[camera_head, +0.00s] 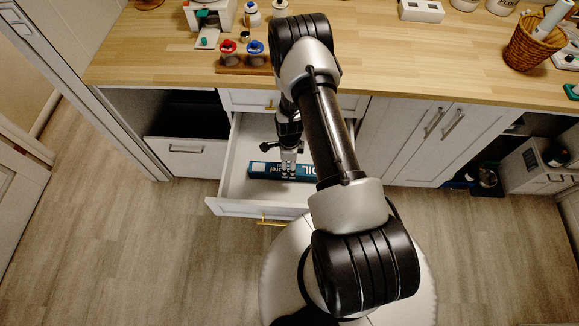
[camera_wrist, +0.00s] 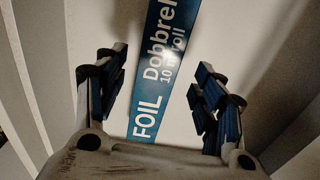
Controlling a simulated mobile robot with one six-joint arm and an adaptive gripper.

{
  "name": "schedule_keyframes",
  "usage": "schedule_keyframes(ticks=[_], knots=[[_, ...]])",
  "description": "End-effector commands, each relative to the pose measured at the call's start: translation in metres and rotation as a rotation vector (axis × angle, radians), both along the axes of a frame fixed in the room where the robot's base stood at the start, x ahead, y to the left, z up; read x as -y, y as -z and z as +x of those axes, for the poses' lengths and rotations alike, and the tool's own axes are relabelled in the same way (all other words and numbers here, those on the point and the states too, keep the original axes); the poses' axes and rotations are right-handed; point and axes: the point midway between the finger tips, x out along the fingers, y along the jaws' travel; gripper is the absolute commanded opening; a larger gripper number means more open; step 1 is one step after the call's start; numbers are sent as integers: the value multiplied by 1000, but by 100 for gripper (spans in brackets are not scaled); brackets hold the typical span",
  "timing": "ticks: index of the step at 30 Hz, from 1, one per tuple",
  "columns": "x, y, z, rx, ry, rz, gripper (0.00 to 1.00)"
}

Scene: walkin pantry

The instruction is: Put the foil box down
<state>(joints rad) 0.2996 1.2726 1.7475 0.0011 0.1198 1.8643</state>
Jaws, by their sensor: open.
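The foil box (camera_head: 262,170) is long, narrow and blue with white lettering. It lies in the open white drawer (camera_head: 236,187) below the wooden counter. In the wrist view the foil box (camera_wrist: 150,105) reads "FOIL" and lies along the drawer floor between my fingers. My gripper (camera_head: 289,165) is over the foil box inside the drawer. In the wrist view my gripper (camera_wrist: 158,100) is open, with its blue-padded fingers apart on either side and gaps between them and the box. My arm hides part of the drawer's right side in the head view.
The drawer walls (camera_wrist: 48,75) stand close around my gripper. The wooden counter (camera_head: 380,60) is above, with red and blue topped jars (camera_head: 228,50) near its edge and a wicker basket (camera_head: 530,45) at right. Closed cabinet doors (camera_head: 430,140) are right of the drawer.

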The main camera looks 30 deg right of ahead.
Motion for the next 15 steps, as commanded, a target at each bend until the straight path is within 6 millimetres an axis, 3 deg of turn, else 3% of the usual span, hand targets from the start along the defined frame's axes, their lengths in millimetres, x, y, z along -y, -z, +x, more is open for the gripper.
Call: schedule_keyframes(ticks=[3,13,15], knots=[[0,-29,0,1,0,-1,63],[0,-69,2,4,-14,-1,63],[-1,-87,9,15,-57,-5,63]])
